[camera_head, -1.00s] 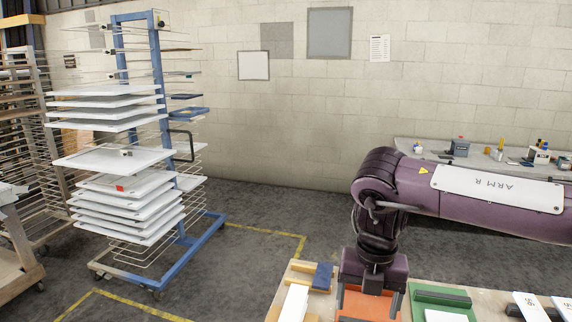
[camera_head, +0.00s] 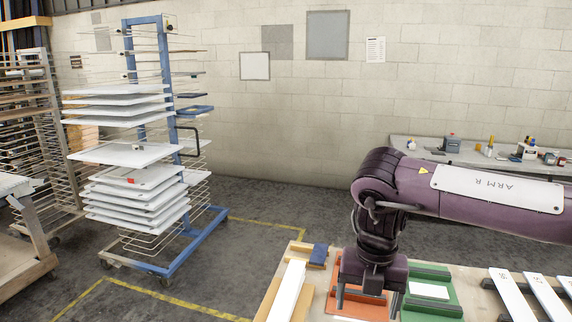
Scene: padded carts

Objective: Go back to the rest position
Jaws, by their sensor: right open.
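My right arm comes in from the right edge, its purple link labelled "ARM R". It bends down at the wrist. My right gripper (camera_head: 367,298) points downward, with its jaws apart and nothing seen between them. It appears in front of an orange tray (camera_head: 358,308) on the wooden workbench (camera_head: 268,300); its exact height over the tray is unclear. My left gripper is not in view.
On the bench are a long white bar (camera_head: 287,291), a green tray (camera_head: 440,307) and several numbered white strips (camera_head: 512,294). A blue drying rack (camera_head: 190,250) with white panels stands at left. A grey counter (camera_head: 430,150) lines the wall. Floor between is clear.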

